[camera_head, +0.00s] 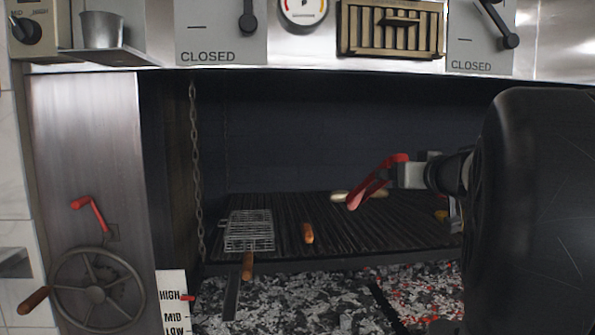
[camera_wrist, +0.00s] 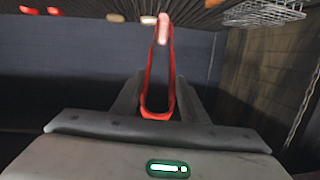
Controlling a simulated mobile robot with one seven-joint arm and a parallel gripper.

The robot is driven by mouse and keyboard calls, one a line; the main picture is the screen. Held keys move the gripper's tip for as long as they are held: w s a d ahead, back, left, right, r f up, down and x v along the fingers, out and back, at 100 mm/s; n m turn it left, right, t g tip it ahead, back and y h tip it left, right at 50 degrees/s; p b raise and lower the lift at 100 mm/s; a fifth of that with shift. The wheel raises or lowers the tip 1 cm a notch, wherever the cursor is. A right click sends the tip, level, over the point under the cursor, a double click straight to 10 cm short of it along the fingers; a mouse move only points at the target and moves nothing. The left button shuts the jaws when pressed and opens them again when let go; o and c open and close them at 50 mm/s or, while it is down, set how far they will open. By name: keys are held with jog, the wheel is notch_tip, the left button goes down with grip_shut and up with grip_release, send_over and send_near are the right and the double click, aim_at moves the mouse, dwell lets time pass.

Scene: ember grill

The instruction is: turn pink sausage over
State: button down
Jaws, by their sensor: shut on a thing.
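My gripper (camera_head: 410,174) is shut on the handle end of red tongs (camera_head: 368,186), high over the right half of the grill grate (camera_head: 285,207). In the wrist view the tongs (camera_wrist: 149,88) point away from the jaws. A pink sausage (camera_wrist: 163,30) shows at the tong tips there and looks to be between them; blur hides the exact contact. A pale, long item (camera_head: 343,195) lies on the grate behind the tong tips.
An orange-brown sausage (camera_head: 308,233) lies mid-grate. A wire grill basket (camera_head: 249,231) with a wooden handle (camera_head: 247,266) lies at left. Coals (camera_head: 290,303) lie below the front edge. A chain (camera_head: 194,150) hangs at left. Small red items (camera_wrist: 30,10) show in the wrist view.

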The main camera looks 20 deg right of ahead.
notch_tip(320, 180, down, 6)
jog(key=w+b, duration=0.2)
jog(key=shift+d+b, duration=0.2)
jog(key=shift+b, duration=0.15)
jog(key=c, duration=1.5)
grip_release()
jog(key=shift+c, duration=0.7)
jog(key=shift+p, duration=0.45)
